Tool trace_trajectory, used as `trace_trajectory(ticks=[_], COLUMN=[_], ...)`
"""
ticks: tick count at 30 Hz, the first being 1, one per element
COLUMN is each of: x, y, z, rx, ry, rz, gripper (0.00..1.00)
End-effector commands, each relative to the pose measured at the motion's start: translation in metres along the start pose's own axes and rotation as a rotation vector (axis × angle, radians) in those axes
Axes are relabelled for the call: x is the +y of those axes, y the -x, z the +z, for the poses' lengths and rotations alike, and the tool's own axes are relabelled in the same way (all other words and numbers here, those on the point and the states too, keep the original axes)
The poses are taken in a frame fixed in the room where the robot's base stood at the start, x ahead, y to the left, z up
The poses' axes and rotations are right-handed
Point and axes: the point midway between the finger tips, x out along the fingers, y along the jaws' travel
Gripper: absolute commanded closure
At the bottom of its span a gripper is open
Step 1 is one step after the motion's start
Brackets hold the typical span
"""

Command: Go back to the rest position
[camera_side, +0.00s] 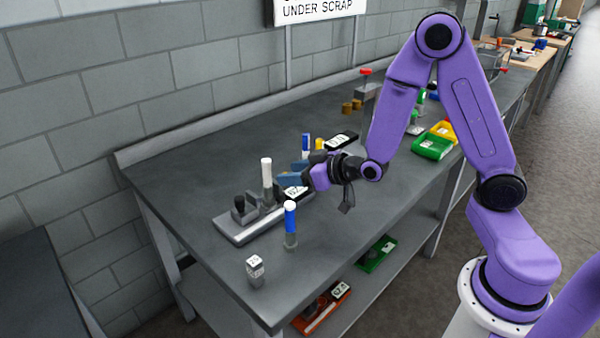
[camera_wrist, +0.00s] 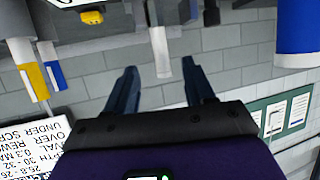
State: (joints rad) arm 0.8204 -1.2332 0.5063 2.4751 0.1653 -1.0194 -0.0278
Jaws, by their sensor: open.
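My gripper (camera_side: 285,173) is held level above the middle of the grey bench, in the side view, with its dark blue fingers toward the left. Nothing shows in its grasp. In the wrist view the two fingers (camera_wrist: 159,66) stand apart. The picture is upside down there, with the brick wall beyond the fingers. A white-topped grey post (camera_side: 266,172) stands on a fixture left of the gripper. A similar pale post (camera_wrist: 160,48) shows between the fingers in the wrist view; I cannot tell its distance.
A blue cylinder with a white top (camera_side: 290,222) stands near the bench's front edge, close to the gripper. A small marked block (camera_side: 255,268) stands at the front left corner. Green (camera_side: 433,146) and yellow bins stand right.

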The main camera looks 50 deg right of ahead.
Motion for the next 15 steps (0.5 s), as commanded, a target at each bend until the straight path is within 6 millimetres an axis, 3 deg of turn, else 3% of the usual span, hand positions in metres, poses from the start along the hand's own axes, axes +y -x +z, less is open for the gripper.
trace_trajectory(ticks=[6,15], x=[0.000,0.000], y=[0.014,0.015], z=[0.000,0.000], rx=[0.000,0.000], ry=[0.000,0.001], rz=[-0.001,-0.001], gripper=[0.46,0.46])
